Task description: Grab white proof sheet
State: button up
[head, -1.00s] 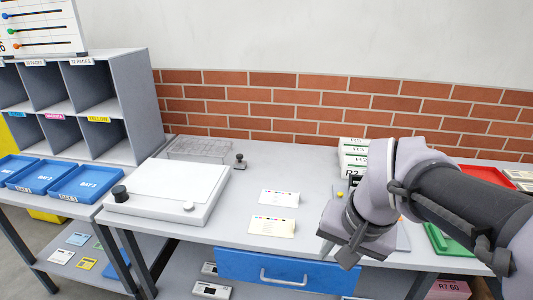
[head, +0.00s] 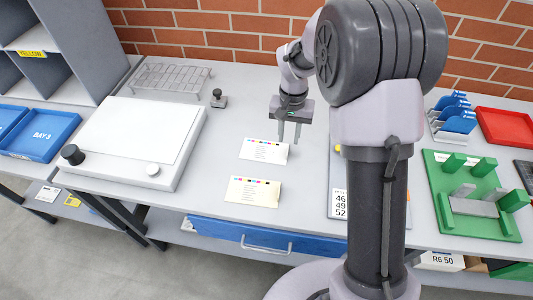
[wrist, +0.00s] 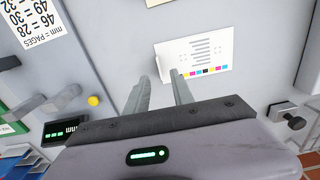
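The white proof sheet (head: 264,151), printed with a row of small color patches, lies on the grey bench (head: 225,215). It also shows in the wrist view (wrist: 205,52), with one edge seeming slightly raised. A cream proof sheet (head: 253,192) lies in front of it. My gripper (head: 289,141) points down near the right end of the white sheet.
A white light box (head: 135,140) with a black knob stands at left, with a wire rack (head: 172,78) and a small stamp-like tool (head: 218,98) behind. A green fixture (head: 470,200), blue holder (head: 455,117) and red tray (head: 505,128) are at right. Bench around the sheets is clear.

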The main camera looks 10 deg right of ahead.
notch_tip(320, 180, down, 6)
jog(key=b, duration=0.2)
jog(key=shift+b, duration=0.4)
jog(key=shift+r, duration=0.25)
jog(key=shift+c, duration=0.2)
grip_shut()
jog(key=shift+r, duration=0.1)
